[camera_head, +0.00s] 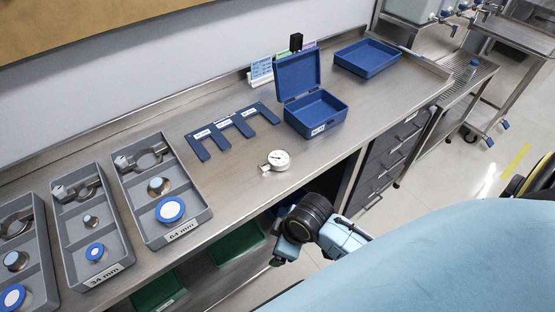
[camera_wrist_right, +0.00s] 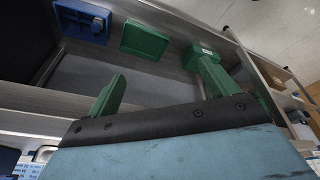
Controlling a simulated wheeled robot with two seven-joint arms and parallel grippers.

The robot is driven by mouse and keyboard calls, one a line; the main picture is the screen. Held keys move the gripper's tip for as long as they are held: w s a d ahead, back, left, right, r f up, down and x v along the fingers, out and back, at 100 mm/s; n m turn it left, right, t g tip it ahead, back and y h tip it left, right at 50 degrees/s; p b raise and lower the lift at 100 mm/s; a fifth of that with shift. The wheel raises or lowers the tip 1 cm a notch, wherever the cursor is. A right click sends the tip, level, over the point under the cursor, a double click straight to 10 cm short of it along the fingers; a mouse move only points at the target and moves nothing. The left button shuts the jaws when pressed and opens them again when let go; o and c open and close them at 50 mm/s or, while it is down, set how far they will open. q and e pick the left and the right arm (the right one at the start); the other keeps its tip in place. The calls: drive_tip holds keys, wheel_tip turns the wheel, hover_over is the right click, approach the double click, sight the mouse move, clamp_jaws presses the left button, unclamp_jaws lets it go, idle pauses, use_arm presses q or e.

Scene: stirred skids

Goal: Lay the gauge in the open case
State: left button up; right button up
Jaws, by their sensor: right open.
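The gauge (camera_head: 278,160) has a round white dial and a short metal stem pointing left. It lies on the steel bench near its front edge. The open case (camera_head: 316,113) is a blue box behind and to the right of the gauge, its lid (camera_head: 298,74) raised at the back. Its inside is partly hidden by its front wall; I see nothing lying in it. My right gripper (camera_wrist_right: 161,88) has two green fingers spread apart with nothing between them. In the head view, my right wrist is in front of the bench, apart from the gauge. My left gripper is not in view.
Grey trays (camera_head: 168,196) with metal parts and blue-ringed discs fill the left bench. A blue slotted holder (camera_head: 232,129) lies left of the case; an empty blue tray (camera_head: 367,57) stands behind right. Green bins (camera_head: 236,243) sit below. Bench around the gauge is clear.

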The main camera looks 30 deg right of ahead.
wheel_tip(320, 180, up, 8)
drive_tip(key=w+a+n, duration=0.2)
drive_tip(key=n, duration=0.3)
drive_tip(key=w+d+r+n, duration=0.1)
drive_tip(key=w+n, duration=0.2)
drive_tip(key=w+d+r+n+g, duration=0.1)
drive_tip(key=w+r+n, duration=0.1)
drive_tip(key=w+n, duration=0.1)
drive_tip(key=w+d+r+n, duration=0.1)
drive_tip(key=w+r+n, duration=0.1)
drive_tip(key=w+n, duration=0.1)
drive_tip(key=shift+w+d+r+n+g, duration=0.15)
drive_tip(key=shift+d+n+g, duration=0.2)
drive_tip(key=shift+n, duration=0.45)
drive_tip(key=w+d+r+n+g+h, duration=0.1)
drive_tip(key=w+d+r+n, duration=0.5)
drive_tip(key=d+r, duration=0.25)
hover_over(279, 159)
drive_tip(key=shift+n, duration=0.3)
drive_tip(key=f, duration=0.8)
drive_tip(key=shift+d+f, duration=0.1)
drive_tip(key=shift+d, duration=0.15)
drive_tip(key=shift+a+f+b, duration=0.15)
drive_tip(key=shift+f+b, duration=0.1)
drive_tip(key=shift+f, duration=1.1)
drive_tip(key=shift+a+f+b, duration=0.1)
drive_tip(key=shift+f+b, duration=0.1)
drive_tip(key=shift+f, duration=1.15)
drive_tip(key=shift+c, duration=0.4)
